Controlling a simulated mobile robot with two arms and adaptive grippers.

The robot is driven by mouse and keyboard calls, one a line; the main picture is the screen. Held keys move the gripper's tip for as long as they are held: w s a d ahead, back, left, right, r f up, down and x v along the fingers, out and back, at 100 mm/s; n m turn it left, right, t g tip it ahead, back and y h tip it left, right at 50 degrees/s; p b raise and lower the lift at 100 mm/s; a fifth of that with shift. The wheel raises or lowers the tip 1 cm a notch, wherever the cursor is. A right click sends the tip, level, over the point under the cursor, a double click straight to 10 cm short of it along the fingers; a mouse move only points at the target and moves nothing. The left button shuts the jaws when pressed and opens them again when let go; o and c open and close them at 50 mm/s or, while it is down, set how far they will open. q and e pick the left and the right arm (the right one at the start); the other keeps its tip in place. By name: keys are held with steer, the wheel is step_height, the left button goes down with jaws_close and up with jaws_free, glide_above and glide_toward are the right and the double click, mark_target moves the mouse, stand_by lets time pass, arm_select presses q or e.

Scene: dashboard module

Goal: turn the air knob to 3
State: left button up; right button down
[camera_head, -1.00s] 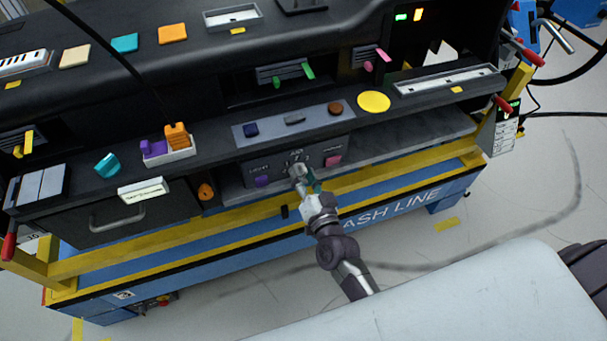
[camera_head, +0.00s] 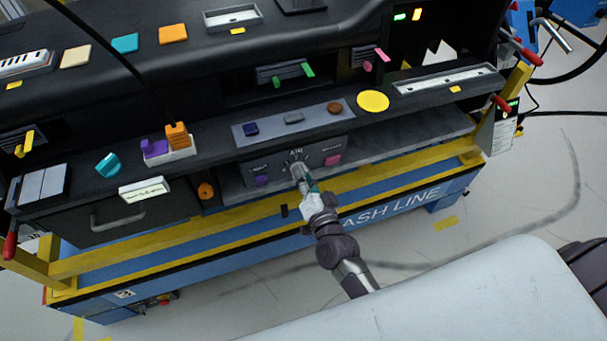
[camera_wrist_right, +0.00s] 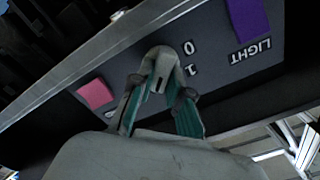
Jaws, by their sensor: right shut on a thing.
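The air knob (camera_wrist_right: 160,66) is a grey knob on the dark control panel (camera_head: 246,173), under the label AIR, between a purple knob and a pink one. The marks 0 and 1 show beside it in the right wrist view; other marks are hidden there by the gripper. My right gripper (camera_head: 299,172) reaches up to the panel from below. In the right wrist view its teal-padded fingers (camera_wrist_right: 160,92) are closed on the sides of the air knob. The knob's exact pointing direction is hard to tell. My left gripper is not in view.
The purple LIGHT knob (camera_head: 262,180) and the pink knob (camera_head: 333,160) sit on either side on the same panel. A ledge with a blue, a grey and a brown button (camera_head: 335,107) overhangs above. A yellow rail (camera_head: 380,180) runs below.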

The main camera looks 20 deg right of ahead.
steer(key=shift+r, duration=0.1)
steer(key=c, duration=1.1)
jaws_free()
steer(key=shift+w, duration=0.15)
steer(key=s, duration=1.2)
steer(key=shift+d, duration=0.2)
steer(key=shift+f, duration=0.2)
